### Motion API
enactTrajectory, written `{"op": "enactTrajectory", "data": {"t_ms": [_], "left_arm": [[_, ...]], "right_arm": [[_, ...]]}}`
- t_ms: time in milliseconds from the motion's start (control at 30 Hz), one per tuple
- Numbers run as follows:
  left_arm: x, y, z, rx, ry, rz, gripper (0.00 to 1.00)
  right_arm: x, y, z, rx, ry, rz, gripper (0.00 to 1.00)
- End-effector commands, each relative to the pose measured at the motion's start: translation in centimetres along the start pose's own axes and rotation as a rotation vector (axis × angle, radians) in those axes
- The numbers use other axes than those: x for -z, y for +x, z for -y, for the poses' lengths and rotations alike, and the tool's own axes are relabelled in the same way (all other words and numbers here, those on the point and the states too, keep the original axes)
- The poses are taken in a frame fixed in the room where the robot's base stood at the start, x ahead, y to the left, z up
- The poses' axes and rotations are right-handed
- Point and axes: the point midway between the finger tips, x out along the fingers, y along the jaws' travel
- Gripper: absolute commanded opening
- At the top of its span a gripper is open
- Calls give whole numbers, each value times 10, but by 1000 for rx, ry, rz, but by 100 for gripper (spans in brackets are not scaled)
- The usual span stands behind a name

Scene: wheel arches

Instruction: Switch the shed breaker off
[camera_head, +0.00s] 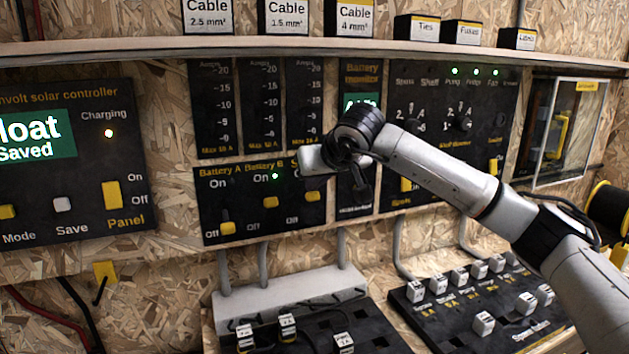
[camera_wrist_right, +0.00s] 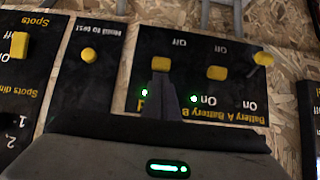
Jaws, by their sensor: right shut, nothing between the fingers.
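The black breaker panel (camera_head: 215,190) carries Battery A, Battery B and a third breaker whose label, starting with S, is mostly covered by my gripper. Its yellow lever (camera_head: 312,196) shows in the head view; in the wrist view the lever (camera_wrist_right: 161,64) is just beyond my fingertips. A green light (camera_wrist_right: 144,92) glows beside my fingers there. My right gripper (camera_head: 361,185) is shut and empty, in front of the panel, and it also shows in the wrist view (camera_wrist_right: 161,75). I cannot tell whether it touches the lever. My left gripper is not in view.
Battery B's lever (camera_head: 270,202) is beside the third one, with its green light on. Battery A's lever (camera_head: 228,228) sits lower, toward Off. A yellow button (camera_wrist_right: 88,55) and the Spots switch (camera_wrist_right: 19,45) are close by. A shelf (camera_head: 300,47) runs above.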

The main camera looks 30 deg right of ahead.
Motion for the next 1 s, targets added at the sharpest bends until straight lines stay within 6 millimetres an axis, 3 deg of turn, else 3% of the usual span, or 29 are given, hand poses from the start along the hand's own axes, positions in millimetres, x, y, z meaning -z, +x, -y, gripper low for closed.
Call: {"op": "enactTrajectory", "data": {"t_ms": [500,1000], "left_arm": [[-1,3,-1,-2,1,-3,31],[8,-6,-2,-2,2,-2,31]], "right_arm": [[-31,11,2,0,-1,3,0],[-20,2,2,0,0,1,0]]}}
